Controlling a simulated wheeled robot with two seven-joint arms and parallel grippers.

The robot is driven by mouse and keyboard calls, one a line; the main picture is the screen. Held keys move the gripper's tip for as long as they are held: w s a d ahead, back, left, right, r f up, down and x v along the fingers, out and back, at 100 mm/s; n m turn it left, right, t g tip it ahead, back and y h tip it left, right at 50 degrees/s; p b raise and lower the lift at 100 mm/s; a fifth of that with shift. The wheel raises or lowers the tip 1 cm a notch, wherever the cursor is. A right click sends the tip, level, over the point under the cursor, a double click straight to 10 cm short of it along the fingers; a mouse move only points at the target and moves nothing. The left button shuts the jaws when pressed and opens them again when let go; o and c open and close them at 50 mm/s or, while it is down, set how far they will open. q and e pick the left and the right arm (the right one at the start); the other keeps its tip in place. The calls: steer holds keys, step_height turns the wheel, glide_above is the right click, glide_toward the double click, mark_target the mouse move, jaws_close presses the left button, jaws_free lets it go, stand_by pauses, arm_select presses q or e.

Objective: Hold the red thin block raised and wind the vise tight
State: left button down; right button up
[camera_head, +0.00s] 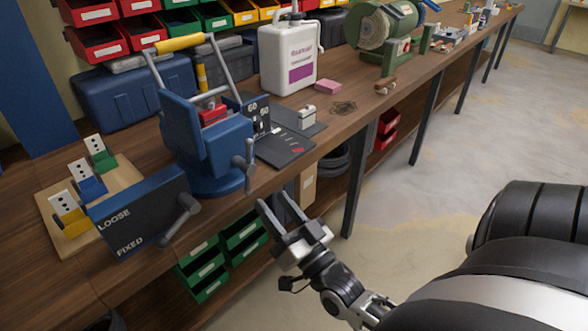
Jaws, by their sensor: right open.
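The blue vise (205,148) stands on the wooden bench near its front edge. Its grey crank handle (249,165) hangs on its right side. A small red block (211,114) shows at the top of the vise, its lower part hidden by the blue body. I cannot tell whether the jaws touch it. My right gripper (272,198) is open and empty in front of the bench edge, below and right of the crank handle and apart from it. My left gripper is out of view.
A blue LOOSE/FIXED panel (142,212) with a grey lever stands left of the vise, before a wooden board (55,232) with coloured holders. A yellow-gripped frame (180,43) rises behind the vise. A dark plate (285,146) lies right. The floor ahead is clear.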

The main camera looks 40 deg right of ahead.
steer(key=v, duration=0.5)
steer(key=shift+s+f+b, duration=0.1)
steer(key=shift+s+b, duration=0.2)
steer(key=shift+s, duration=0.1)
